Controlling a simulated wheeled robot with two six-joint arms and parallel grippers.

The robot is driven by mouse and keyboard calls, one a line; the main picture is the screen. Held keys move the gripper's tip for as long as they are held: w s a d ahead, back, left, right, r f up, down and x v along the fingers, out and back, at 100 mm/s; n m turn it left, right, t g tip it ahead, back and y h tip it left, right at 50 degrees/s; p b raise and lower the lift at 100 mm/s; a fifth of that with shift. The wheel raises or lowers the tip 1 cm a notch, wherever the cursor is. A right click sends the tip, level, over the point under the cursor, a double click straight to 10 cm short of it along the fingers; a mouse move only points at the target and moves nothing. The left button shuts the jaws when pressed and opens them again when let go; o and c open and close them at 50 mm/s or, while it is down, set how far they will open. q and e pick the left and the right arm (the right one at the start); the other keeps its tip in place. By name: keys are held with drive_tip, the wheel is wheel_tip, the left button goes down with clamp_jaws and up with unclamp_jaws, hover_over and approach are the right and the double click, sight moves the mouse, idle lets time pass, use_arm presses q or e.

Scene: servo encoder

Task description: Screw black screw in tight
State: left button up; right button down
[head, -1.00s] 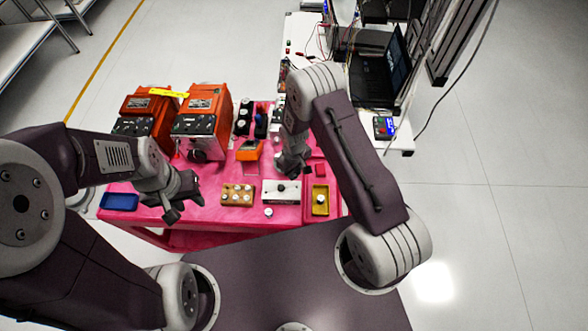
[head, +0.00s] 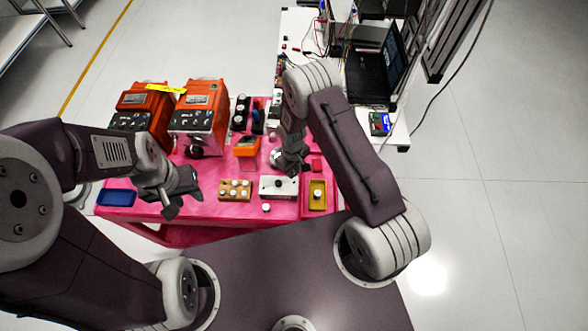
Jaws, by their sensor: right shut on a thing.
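My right gripper (head: 289,168) hangs over the table just behind a white block (head: 292,192). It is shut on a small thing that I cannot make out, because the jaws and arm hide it. A small black screw-like part (head: 278,183) shows on top of the white block; its detail is too small to tell. My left gripper (head: 178,202) hangs over the left front of the table, right of a blue tray. Its jaws are dark and partly hidden, and I cannot tell how far apart they are.
On the pink table (head: 225,211) stand two orange machines (head: 207,95), a blue tray (head: 117,197), a tan block with several white knobs (head: 236,190), a yellow tray (head: 317,203) and a small orange device (head: 247,145). A laptop (head: 374,70) sits on the white bench behind.

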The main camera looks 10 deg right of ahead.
drive_tip(key=shift+a+f+b, duration=0.2)
drive_tip(key=shift+f+b, duration=0.2)
drive_tip(key=shift+f, duration=0.35)
drive_tip(key=shift+d+f+b, duration=0.3)
drive_tip(key=shift+f+b, duration=0.3)
drive_tip(key=shift+f, duration=0.3)
drive_tip(key=shift+f+b, duration=0.45)
drive_tip(key=shift+f, duration=0.15)
drive_tip(key=shift+a+r+p, duration=0.15)
drive_tip(key=shift+p, duration=0.15)
drive_tip(key=shift+b, duration=0.4)
drive_tip(key=shift+f, duration=0.25)
drive_tip(key=shift+f+b, duration=0.35)
drive_tip(key=shift+b, duration=0.15)
